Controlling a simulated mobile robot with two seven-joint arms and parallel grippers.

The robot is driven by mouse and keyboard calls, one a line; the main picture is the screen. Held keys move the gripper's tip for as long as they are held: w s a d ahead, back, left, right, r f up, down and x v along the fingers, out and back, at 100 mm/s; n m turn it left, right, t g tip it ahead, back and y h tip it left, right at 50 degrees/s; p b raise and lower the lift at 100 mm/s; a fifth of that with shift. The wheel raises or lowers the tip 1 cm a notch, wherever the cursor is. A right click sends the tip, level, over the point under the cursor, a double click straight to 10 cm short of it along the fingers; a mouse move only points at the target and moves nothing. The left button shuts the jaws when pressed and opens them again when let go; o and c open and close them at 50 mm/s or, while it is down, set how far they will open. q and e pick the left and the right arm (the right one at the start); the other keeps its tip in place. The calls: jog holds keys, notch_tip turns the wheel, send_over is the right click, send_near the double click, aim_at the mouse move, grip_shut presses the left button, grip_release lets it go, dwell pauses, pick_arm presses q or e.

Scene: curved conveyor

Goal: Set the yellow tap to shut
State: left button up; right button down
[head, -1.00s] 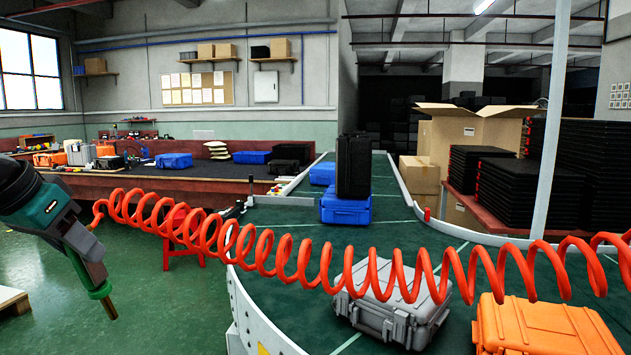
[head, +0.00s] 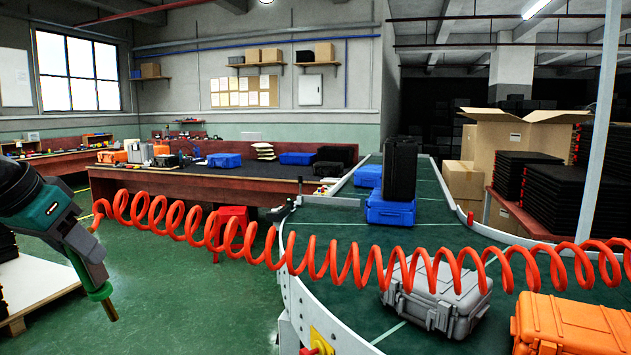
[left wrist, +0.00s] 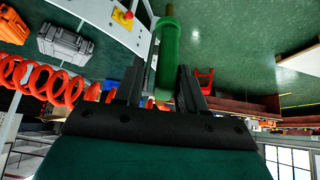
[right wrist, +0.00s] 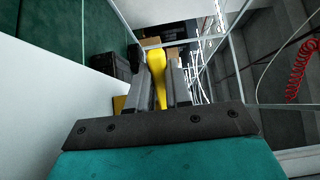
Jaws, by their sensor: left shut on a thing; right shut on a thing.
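My left gripper (head: 93,272) is at the left of the head view, shut on a green tool (head: 101,292) with a brass-coloured tip pointing down. The green tool's rounded body (left wrist: 168,50) stands between the fingers in the left wrist view. My right gripper (right wrist: 162,85) shows only in the right wrist view, shut on a long yellow piece (right wrist: 158,72) that looks like the yellow tap's lever. The tap's body is hidden, and I cannot tell its setting. The tap does not show in the head view.
An orange coiled hose (head: 345,262) hangs across the head view from near my left gripper. Behind it the curved conveyor (head: 430,238) carries a grey case (head: 440,300), an orange case (head: 570,325) and a blue case (head: 390,210) beneath a black one.

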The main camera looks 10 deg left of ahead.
jog(key=shift+r, duration=0.1)
jog(key=c, duration=1)
grip_release()
jog(key=shift+c, duration=0.2)
jog(key=shift+v, duration=3.75)
jog(key=shift+c, duration=0.3)
